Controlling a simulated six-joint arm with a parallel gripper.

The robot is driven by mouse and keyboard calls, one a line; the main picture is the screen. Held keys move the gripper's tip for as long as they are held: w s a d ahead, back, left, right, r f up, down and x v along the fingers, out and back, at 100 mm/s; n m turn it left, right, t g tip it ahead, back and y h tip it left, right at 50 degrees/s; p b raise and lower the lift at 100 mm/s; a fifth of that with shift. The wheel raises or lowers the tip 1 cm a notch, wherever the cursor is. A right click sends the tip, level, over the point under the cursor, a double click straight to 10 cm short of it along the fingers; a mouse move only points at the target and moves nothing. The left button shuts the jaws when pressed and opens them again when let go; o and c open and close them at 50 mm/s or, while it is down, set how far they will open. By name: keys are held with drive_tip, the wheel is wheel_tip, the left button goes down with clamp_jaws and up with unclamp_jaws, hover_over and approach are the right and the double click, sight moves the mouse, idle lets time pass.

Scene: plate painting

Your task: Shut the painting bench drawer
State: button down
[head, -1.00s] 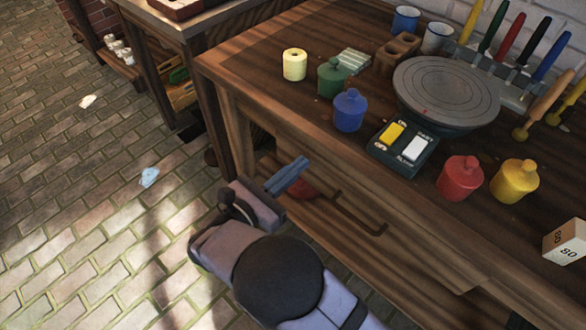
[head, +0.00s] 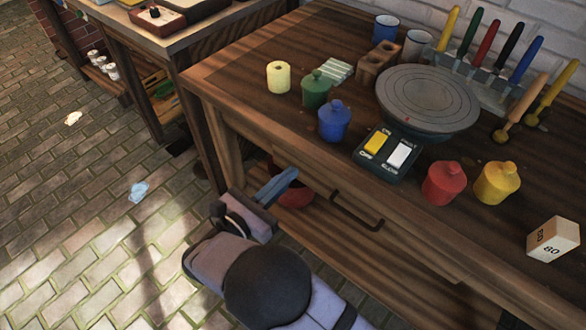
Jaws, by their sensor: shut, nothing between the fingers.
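The painting bench (head: 222,75) fills the right of the head view. Its drawer front (head: 415,245) sits below the top's front edge and looks flush or nearly flush with the bench frame. Its dark bow handle (head: 357,212) faces me. My gripper (head: 284,178), with blue fingers, is shut and empty. It is in front of the bench, left of the handle and near the left end of the drawer front. I cannot tell whether the fingertips touch the drawer.
On the bench stand blue (head: 334,121), green (head: 316,90), red (head: 443,184) and yellow (head: 497,183) jars, a turntable (head: 428,97) and a switch box (head: 388,153). A red object (head: 295,196) shows beneath the drawer. The brick floor at left is mostly clear.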

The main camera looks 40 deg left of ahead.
drive_tip(key=s, duration=1.1)
drive_tip(key=shift+s, duration=0.15)
drive_tip(key=shift+f, duration=0.1)
drive_tip(key=w+d+r+m+g+h+p, duration=0.2)
drive_tip(key=w+d+m+g+h+p, duration=0.25)
drive_tip(key=d, duration=0.55)
drive_tip(key=w+d+r+m+g+h+p, duration=0.1)
drive_tip(key=w+d+r+m+g+h, duration=0.1)
drive_tip(key=w+d+m+g+h, duration=0.6)
drive_tip(key=s+d+r+m+g+y+p, duration=0.1)
drive_tip(key=d+r+m+y+p, duration=0.5)
drive_tip(key=d, duration=0.8)
drive_tip(key=s+d+r+m+g+y+p, duration=0.1)
drive_tip(key=d+r+m+g+y+p, duration=0.3)
drive_tip(key=d+r+m+p, duration=0.9)
drive_tip(key=shift+d+r+m+y+p, duration=0.35)
drive_tip(key=shift+m+y+p, duration=0.9)
drive_tip(key=shift+m+p, duration=0.9)
